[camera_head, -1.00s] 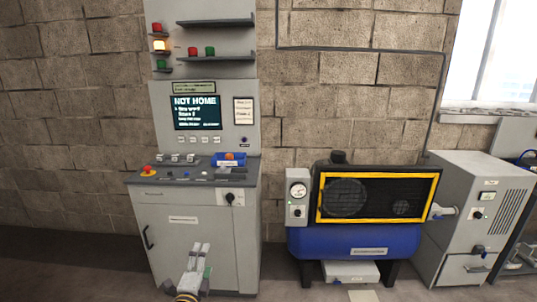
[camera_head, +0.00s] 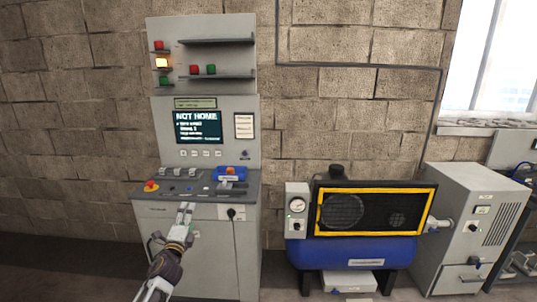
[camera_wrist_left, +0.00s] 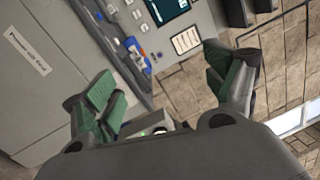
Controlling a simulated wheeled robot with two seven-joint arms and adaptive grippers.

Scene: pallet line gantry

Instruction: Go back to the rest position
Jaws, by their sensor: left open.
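My left gripper (camera_head: 184,212) is raised in front of the grey control cabinet (camera_head: 200,265), with its fingertips just below the panel edge in the head view. In the left wrist view its two green-padded fingers (camera_wrist_left: 170,88) stand wide apart with nothing between them. The cabinet's console and a blue tray (camera_wrist_left: 134,46) show beyond the fingers. The screen (camera_head: 198,127) reads "NOT HOME", and the amber lamp (camera_head: 162,62) on the left of the cabinet is lit. My right gripper is in neither view.
A red mushroom button on a yellow base (camera_head: 151,187) sits at the console's left. The blue tray (camera_head: 231,172) lies on the console. A blue compressor (camera_head: 350,250) and a grey box unit (camera_head: 470,215) stand to the right. Floor is clear between cabinet and compressor.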

